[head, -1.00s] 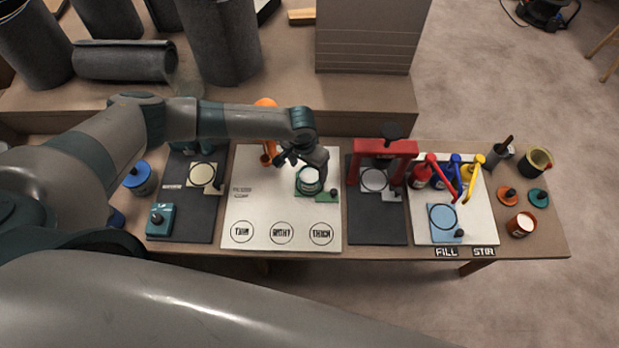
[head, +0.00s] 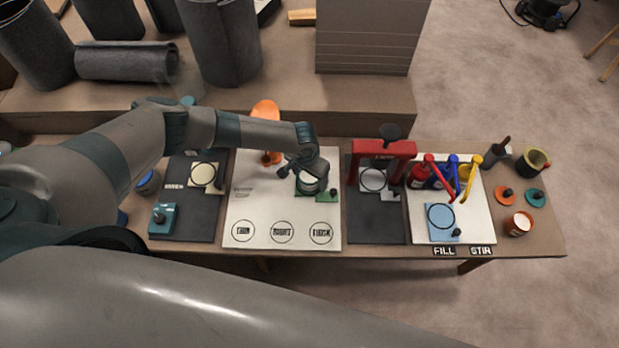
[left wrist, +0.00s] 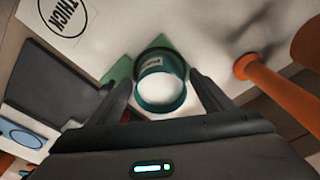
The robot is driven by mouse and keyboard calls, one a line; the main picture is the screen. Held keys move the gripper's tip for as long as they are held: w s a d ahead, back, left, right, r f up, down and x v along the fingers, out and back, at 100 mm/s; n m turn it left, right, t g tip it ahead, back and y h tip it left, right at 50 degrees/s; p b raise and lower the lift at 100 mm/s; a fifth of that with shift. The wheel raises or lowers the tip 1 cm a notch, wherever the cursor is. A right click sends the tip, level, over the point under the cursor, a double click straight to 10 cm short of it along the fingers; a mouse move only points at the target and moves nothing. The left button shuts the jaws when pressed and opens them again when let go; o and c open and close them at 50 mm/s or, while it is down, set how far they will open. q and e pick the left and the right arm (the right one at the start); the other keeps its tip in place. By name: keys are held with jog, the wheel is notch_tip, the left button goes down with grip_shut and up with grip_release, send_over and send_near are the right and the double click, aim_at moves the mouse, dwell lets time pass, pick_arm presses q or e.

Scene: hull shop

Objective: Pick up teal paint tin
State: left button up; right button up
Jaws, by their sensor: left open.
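The teal paint tin (left wrist: 160,82) stands in the left wrist view with its white paint or top facing the camera. In the head view the tin (head: 308,185) is partly covered by my left gripper (head: 303,179) above it. The tin is on a green pad (head: 327,196) on the white board. My left gripper (left wrist: 160,98) is open, with one finger on each side of the tin. I cannot tell whether the fingers touch it. My right gripper is not in view.
An orange object (head: 265,112) stands behind the tin; in the left wrist view an orange post (left wrist: 268,82) is close on the right. A red frame (head: 384,150) is to the right of the board. The white board (head: 265,212) has free room in front, with marked circles.

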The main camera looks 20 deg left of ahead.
pick_arm(q)
jog(key=shift+f, duration=0.35)
jog(key=c, duration=1.4)
jog(key=shift+r, duration=0.15)
jog(key=shift+c, duration=0.2)
notch_tip(320, 180, up, 10)
jog(key=b, duration=0.2)
